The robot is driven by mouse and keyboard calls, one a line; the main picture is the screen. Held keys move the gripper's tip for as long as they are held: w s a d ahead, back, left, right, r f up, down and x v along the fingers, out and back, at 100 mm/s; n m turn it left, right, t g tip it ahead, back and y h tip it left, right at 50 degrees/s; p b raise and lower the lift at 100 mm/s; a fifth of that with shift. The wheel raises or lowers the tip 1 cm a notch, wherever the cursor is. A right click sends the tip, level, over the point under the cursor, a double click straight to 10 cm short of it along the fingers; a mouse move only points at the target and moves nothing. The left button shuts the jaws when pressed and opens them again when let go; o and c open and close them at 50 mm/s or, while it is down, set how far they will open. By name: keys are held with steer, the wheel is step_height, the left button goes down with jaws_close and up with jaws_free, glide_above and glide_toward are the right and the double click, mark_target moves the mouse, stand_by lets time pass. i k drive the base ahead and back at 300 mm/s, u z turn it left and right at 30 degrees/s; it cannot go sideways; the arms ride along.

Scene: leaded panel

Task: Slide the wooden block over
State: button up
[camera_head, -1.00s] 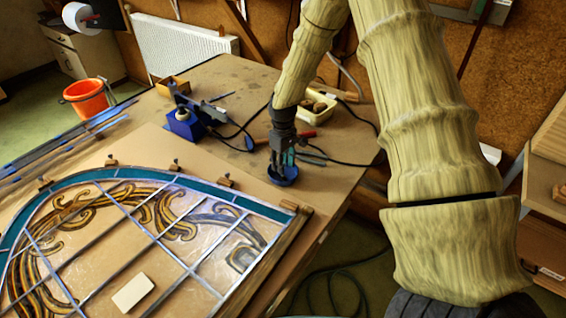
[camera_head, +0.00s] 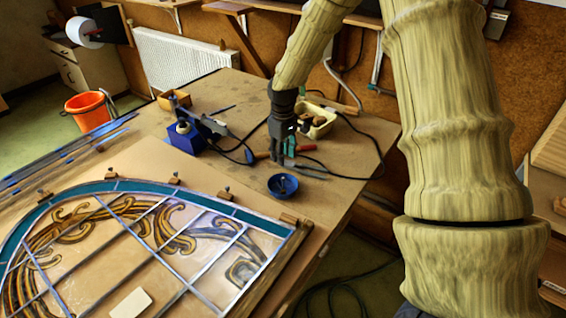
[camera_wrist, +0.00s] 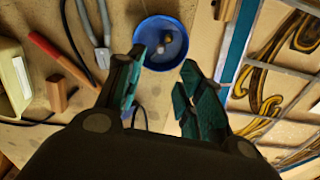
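A small brown wooden block (camera_wrist: 57,94) stands on the bench at the left of the wrist view, below a red-handled tool (camera_wrist: 58,55). I cannot make the block out in the head view, where my gripper may hide it. My gripper (camera_head: 280,157) is over the bench, just behind the blue bowl (camera_head: 283,185). In the wrist view my gripper (camera_wrist: 162,78) has its two teal-tipped fingers apart with nothing between them. The block is outside the fingers, to the left of them.
The leaded panel (camera_head: 128,254) lies at front left, with small wooden clamp pieces along its edge. A yellow tray (camera_head: 326,128) holding wooden pieces stands behind right of my gripper. Pliers (camera_wrist: 98,30) and dark cables lie nearby. A blue soldering stand (camera_head: 184,138) is to the left.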

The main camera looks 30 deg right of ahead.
mark_target(291, 221)
steer(key=k, duration=1)
